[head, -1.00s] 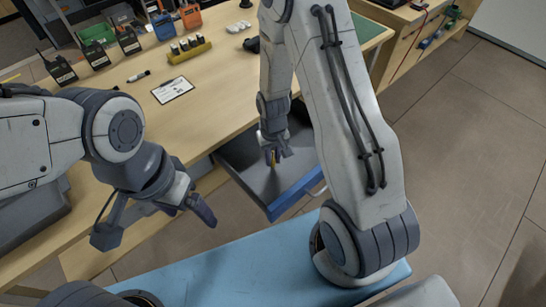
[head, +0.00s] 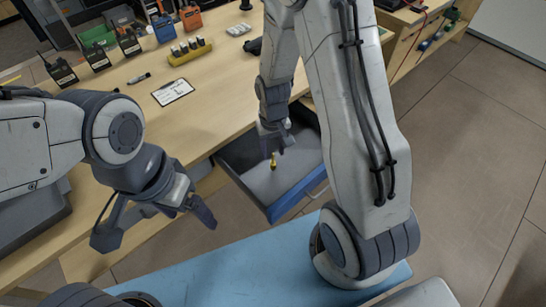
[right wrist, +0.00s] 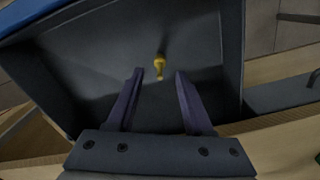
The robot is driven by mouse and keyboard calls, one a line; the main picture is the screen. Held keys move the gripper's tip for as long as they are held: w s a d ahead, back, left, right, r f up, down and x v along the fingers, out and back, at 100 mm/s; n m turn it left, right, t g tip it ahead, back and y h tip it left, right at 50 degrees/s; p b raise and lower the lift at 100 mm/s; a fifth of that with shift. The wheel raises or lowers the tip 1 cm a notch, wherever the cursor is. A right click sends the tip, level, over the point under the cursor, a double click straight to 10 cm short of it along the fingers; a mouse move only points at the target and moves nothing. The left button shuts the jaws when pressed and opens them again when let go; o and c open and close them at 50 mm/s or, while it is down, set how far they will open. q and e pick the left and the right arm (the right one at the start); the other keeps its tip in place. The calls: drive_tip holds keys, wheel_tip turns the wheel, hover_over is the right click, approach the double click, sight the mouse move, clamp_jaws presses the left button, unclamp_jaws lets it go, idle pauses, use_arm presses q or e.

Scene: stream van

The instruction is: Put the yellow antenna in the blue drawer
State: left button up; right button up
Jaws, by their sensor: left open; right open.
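The blue drawer (head: 290,203) is pulled out from the wooden desk, with a blue front and a dark grey inside. The yellow antenna (head: 273,161) is inside the drawer's outline, just below my right gripper (head: 273,149). In the right wrist view the antenna (right wrist: 159,68) is beyond and between the open fingertips, apart from them, over the drawer's grey floor (right wrist: 110,60). I cannot tell whether it is lying on the floor or still dropping. My right gripper is open and empty. My left gripper (head: 160,228) is open and empty in front of the desk, left of the drawer.
The desk (head: 215,90) bears several radios (head: 130,42), a green bin (head: 97,32), a yellow battery holder (head: 190,53), a white card (head: 172,92) and a marker (head: 139,79). The floor right of the drawer is clear.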

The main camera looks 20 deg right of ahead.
wheel_tip(320, 180, up, 7)
drive_tip(key=shift+f, duration=0.1)
drive_tip(key=s+a+r+n, duration=0.4)
drive_tip(key=s+a+r, duration=0.2)
drive_tip(key=s, duration=0.3)
drive_tip(key=s+a+r+n+y, duration=0.1)
drive_tip(key=s+a+r+n, duration=0.2)
drive_tip(key=s+a+r, duration=0.3)
drive_tip(key=s+a, duration=0.1)
drive_tip(key=s, duration=0.3)
drive_tip(key=shift+s+a+r+n, duration=0.2)
drive_tip(key=shift+s+r+n, duration=0.1)
drive_tip(key=shift+n, duration=0.1)
wheel_tip(320, 180, up, 3)
drive_tip(key=p, duration=0.3)
